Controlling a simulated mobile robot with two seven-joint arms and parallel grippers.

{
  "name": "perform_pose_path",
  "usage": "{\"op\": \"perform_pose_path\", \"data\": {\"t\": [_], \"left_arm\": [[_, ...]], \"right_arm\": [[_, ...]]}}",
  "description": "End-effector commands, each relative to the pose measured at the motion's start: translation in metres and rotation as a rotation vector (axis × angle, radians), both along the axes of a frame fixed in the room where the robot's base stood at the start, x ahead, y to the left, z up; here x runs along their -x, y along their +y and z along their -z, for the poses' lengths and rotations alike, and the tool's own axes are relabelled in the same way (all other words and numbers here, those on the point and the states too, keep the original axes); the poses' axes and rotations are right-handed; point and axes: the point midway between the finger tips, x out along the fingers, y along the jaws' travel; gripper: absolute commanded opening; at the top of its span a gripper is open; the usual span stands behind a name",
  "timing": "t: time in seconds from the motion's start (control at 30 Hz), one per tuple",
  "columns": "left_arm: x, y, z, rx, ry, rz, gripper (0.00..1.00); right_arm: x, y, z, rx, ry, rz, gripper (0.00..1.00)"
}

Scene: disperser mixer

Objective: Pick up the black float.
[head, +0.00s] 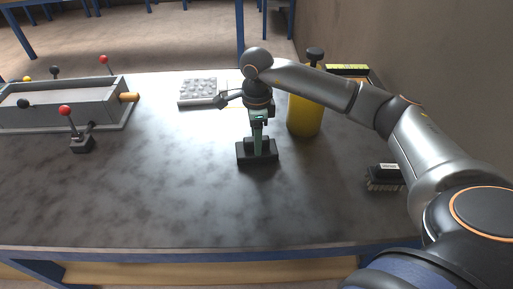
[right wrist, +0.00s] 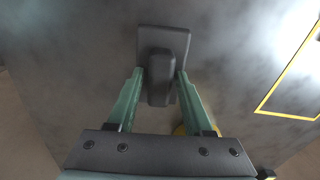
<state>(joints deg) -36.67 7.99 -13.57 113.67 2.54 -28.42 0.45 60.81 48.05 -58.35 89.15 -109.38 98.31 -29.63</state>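The black float (head: 257,153) lies on the grey table with its flat plate down and its handle up. My right gripper (head: 257,144) is directly above it, pointing down. In the right wrist view the float (right wrist: 180,42) shows its plate and raised handle. The two green fingers of the right gripper (right wrist: 160,75) are apart, one on each side of the handle, with a narrow gap visible on both sides. The fingers hide part of the handle in the head view. My left gripper is not in view.
A yellow bottle (head: 304,116) with a black top stands right behind my right forearm. A black brush (head: 385,178) lies at the right. A grey trough (head: 60,105) and a red-knobbed lever (head: 80,140) are at the left; a pale textured block (head: 199,91) is behind. The front table is clear.

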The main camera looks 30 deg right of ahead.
Motion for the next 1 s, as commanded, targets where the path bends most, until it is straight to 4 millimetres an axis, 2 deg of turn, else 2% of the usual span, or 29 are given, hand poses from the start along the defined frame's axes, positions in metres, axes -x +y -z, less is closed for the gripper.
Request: {"op": "perform_pose_path", "data": {"t": [0.03, 0.43, 1.0], "left_arm": [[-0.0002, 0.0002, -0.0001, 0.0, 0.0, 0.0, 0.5], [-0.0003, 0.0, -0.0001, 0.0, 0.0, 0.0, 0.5], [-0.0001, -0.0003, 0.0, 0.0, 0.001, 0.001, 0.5]], "right_arm": [[0.0, 0.0001, -0.0003, 0.0, 0.0, 0.0, 0.44], [-0.0001, 0.0, -0.0004, 0.0, 0.0, 0.0, 0.0], [-0.0001, 0.0, -0.0006, 0.0, 0.0, 0.0, 0.0]]}}
